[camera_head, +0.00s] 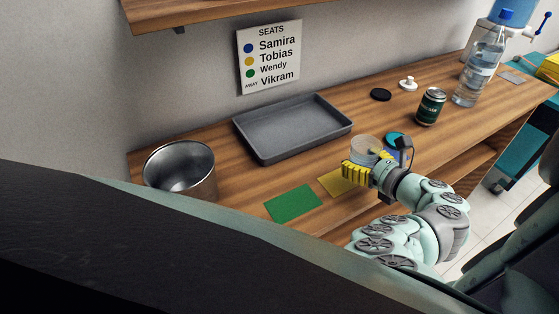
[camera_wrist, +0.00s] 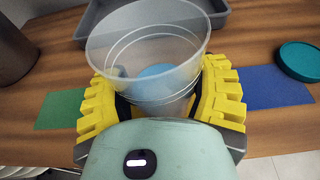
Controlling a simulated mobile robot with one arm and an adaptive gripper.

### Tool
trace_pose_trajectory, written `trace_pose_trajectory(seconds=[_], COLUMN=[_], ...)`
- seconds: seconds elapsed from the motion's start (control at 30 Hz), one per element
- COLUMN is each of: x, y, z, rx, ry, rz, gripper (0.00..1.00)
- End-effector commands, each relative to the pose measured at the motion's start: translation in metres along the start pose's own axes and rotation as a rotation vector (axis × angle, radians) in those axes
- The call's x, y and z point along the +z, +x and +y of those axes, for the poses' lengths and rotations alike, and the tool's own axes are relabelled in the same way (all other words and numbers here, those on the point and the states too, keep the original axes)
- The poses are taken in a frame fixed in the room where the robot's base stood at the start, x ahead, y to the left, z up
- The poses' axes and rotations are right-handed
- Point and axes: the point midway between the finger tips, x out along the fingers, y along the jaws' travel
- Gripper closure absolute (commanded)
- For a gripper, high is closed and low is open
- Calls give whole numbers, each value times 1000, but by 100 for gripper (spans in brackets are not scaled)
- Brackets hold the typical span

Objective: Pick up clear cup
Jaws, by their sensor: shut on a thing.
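The clear cup (camera_wrist: 148,52) is upright between the yellow fingers of my gripper (camera_wrist: 160,105) in the wrist view. My gripper is shut on it, with one finger on each side. A blue patch shows through or inside the cup; I cannot tell which. In the head view the cup (camera_head: 366,150) stands up just past my gripper (camera_head: 362,170), above the yellow mat (camera_head: 335,186). The cup's base is hidden, so I cannot tell whether it touches the counter.
A grey tray (camera_head: 290,157) lies behind, and a metal bin (camera_head: 207,181) stands left. A green mat (camera_head: 293,203) lies left of the yellow one. A teal lid (camera_wrist: 300,61) and blue mat (camera_wrist: 262,88) are right. A can (camera_head: 430,106) and bottle (camera_head: 480,72) stand farther right.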

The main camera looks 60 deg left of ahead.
Motion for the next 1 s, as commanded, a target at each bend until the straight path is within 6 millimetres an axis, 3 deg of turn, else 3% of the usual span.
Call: trace_pose_trajectory(seconds=[0.53,1.0], x=[-10,-11], y=[-55,-72], z=[69,87], rx=[2,-1], ry=[2,-2], rz=[3,1], gripper=[75,75])
